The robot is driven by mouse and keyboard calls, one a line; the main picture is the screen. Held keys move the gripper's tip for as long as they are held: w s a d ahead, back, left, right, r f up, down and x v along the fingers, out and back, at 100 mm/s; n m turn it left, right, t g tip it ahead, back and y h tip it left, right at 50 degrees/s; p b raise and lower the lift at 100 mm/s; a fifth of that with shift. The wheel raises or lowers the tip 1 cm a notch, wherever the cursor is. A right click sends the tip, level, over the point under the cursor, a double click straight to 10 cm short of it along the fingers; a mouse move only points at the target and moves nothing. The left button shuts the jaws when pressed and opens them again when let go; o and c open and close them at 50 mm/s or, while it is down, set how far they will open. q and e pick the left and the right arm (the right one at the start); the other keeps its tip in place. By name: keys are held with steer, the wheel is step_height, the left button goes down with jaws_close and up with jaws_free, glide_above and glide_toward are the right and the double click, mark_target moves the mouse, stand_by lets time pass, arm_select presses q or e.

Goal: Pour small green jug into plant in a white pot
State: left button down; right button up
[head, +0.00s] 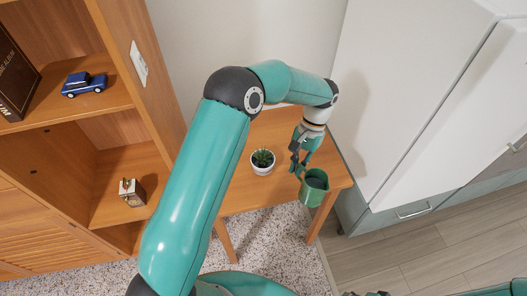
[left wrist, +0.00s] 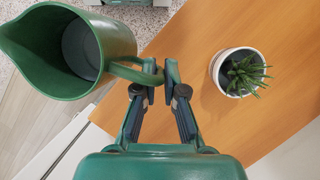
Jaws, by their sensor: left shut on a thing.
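The small green jug (head: 314,186) is held by its handle in my left gripper (head: 298,163), off the right front corner of the wooden table. In the left wrist view the jug (left wrist: 103,48) shows its wide mouth and spout, with a dark grey area inside; I cannot tell whether that is liquid. The fingers of my left gripper (left wrist: 160,92) are shut on the handle. The plant in a white pot (head: 262,161) stands upright on the table, left of the jug and apart from it; it also shows in the left wrist view (left wrist: 238,72). My right gripper (head: 378,293) barely shows at the bottom edge.
The wooden table (head: 245,199) is otherwise bare. A wooden shelf unit (head: 150,95) stands at the left with a blue toy car (head: 84,84), a dark book (head: 14,75) and a small box-like item (head: 131,192). A white cabinet (head: 410,95) stands close at the right.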

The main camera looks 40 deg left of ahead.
arm_select(q)
steer(key=w+f+m+t+y, duration=0.1)
steer(key=w+m, duration=0.1)
steer(key=m, duration=0.2)
steer(key=w+d+f+m+t+y, duration=0.1)
steer(key=w+m+y, duration=0.1)
steer(key=m, duration=0.3)
steer(key=w+f+m+t+y, duration=0.1)
steer(key=w+m, duration=0.1)
steer(key=m, duration=0.3)
steer(key=shift+w+d+f+y, duration=0.2)
steer(key=shift+w+d+y, duration=0.1)
steer(key=w+d+m+t, duration=0.1)
steer(key=m, duration=0.2)
steer(key=w+d+m+t, duration=0.1)
steer(key=w+m, duration=0.1)
steer(key=m, duration=0.2)
steer(key=w+d+f+m+t, duration=0.1)
steer(key=m+t, duration=0.1)
steer(key=m, duration=0.1)
steer(key=shift+w+d, duration=0.25)
steer(key=shift+d, duration=0.1)
steer(key=shift+w+d+m+t+h, duration=0.15)
steer(key=shift+w+d+m+h, duration=0.1)
steer(key=shift+m, duration=0.3)
steer(key=shift+w+d+m+t+h, duration=0.15)
steer(key=shift+d+m, duration=0.05)
steer(key=shift+m, duration=0.35)
steer(key=shift+s+r, duration=0.1)
